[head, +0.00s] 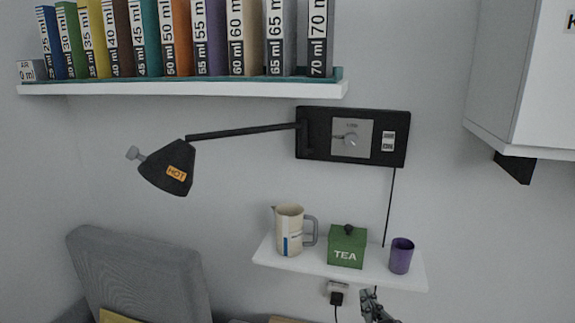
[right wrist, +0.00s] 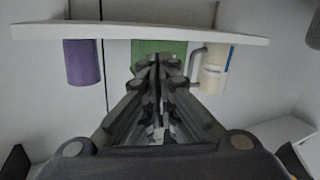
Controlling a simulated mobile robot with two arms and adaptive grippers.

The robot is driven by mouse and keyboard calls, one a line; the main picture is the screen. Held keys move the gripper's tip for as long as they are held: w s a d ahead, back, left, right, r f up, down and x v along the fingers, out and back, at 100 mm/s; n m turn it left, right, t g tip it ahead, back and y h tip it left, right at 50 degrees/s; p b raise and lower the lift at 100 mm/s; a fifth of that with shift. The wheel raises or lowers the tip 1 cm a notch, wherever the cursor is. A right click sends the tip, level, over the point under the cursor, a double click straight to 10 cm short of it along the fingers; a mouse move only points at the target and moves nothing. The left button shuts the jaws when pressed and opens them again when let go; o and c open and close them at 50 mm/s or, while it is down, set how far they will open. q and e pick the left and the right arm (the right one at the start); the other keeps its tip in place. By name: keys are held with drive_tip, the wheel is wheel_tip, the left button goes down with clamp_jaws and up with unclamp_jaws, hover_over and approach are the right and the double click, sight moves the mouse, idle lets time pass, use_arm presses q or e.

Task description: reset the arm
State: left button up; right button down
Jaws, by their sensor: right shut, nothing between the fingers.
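My right gripper (head: 372,303) shows at the bottom of the head view, just below the small white shelf (head: 300,266). In the right wrist view my right gripper (right wrist: 160,62) points ahead with its fingers together and nothing between them. Beyond its tips are a green TEA box (right wrist: 172,47), a purple cup (right wrist: 82,62) and a cream jug (right wrist: 213,68). In the head view the jug (head: 289,230), the TEA box (head: 347,247) and the cup (head: 401,256) stand upright on the small shelf. My left gripper is not in view.
A black lamp (head: 167,168) with a HOT label hangs on an arm from a black wall panel (head: 353,136). An upper shelf (head: 180,90) holds several labelled books. A white cabinet (head: 530,80) is at right, a grey chair (head: 140,270) at lower left. A plug (head: 337,297) sits left of my gripper.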

drive_tip(key=s+f+g, duration=0.6)
drive_tip(key=s+f, duration=0.5)
drive_tip(key=s, duration=0.3)
drive_tip(key=s+d+f+g+h, duration=0.1)
drive_tip(key=s+f+g, duration=0.25)
drive_tip(key=s, duration=0.65)
drive_tip(key=s+d+f+g, duration=0.15)
drive_tip(key=s+g, duration=0.25)
drive_tip(key=s, duration=0.7)
wheel_tip(320, 180, down, 25)
drive_tip(key=s+d+f+g, duration=0.2)
drive_tip(key=s+f, duration=1.5)
drive_tip(key=s, duration=0.1)
drive_tip(key=shift+d+f, duration=0.15)
drive_tip(key=shift+f, duration=0.05)
